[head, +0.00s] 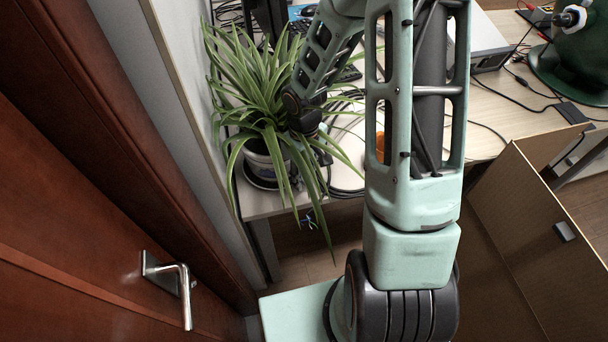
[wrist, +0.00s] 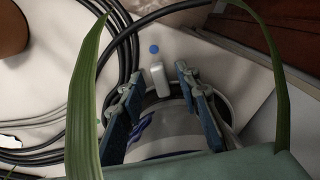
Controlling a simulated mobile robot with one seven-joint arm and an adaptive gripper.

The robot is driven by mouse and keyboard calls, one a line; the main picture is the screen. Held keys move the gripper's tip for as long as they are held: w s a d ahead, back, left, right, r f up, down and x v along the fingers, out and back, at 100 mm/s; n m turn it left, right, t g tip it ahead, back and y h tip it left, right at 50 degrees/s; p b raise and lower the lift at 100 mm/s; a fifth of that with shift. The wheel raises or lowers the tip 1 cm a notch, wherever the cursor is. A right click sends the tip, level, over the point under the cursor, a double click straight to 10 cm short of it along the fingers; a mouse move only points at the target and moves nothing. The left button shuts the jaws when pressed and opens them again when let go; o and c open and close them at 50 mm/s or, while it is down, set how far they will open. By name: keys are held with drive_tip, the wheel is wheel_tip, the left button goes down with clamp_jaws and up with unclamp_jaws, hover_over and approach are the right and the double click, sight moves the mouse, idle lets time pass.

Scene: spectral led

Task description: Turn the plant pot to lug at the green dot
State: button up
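The plant pot (head: 262,165) is white with blue markings and stands on a dark saucer at the left end of the table. A leafy green plant (head: 255,85) grows over it. In the wrist view the pot's pale wall (wrist: 170,132) shows between the two blue fingers of my gripper (wrist: 160,82). The fingers are spread apart, with a small white lug-like block (wrist: 158,79) between their tips and gaps beside it. Contact with the pot wall cannot be told. A blue dot (wrist: 154,49) lies on the table just beyond the block.
Black cables (wrist: 118,45) curve close to the pot on the table. Leaves hang past both fingers. A wall and a brown door (head: 90,190) stand close on the left. A cardboard-coloured panel (head: 535,225) is at the right.

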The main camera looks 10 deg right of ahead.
clamp_jaws()
idle(0.3)
drive_tip(key=shift+d, duration=0.1)
drive_tip(key=w+d+n+p, duration=0.2)
drive_tip(key=n, duration=0.1)
drive_tip(key=shift+r, duration=0.15)
drive_tip(key=w+n+p, duration=0.1)
drive_tip(key=w+n, duration=0.1)
drive_tip(key=w+d+n+p, duration=0.1)
drive_tip(key=n, duration=0.1)
drive_tip(key=w+d+n+p, duration=0.1)
drive_tip(key=w+n, duration=0.1)
drive_tip(key=shift+w+d+n+p, duration=0.2)
drive_tip(key=shift+w+n+p, duration=0.1)
drive_tip(key=shift+w, duration=0.05)
drive_tip(key=shift+w+n+p, duration=0.3)
drive_tip(key=shift+w+n, duration=0.75)
drive_tip(key=shift+n, duration=0.15)
drive_tip(key=shift+w+a+n, duration=0.15)
drive_tip(key=shift+w+n, duration=0.85)
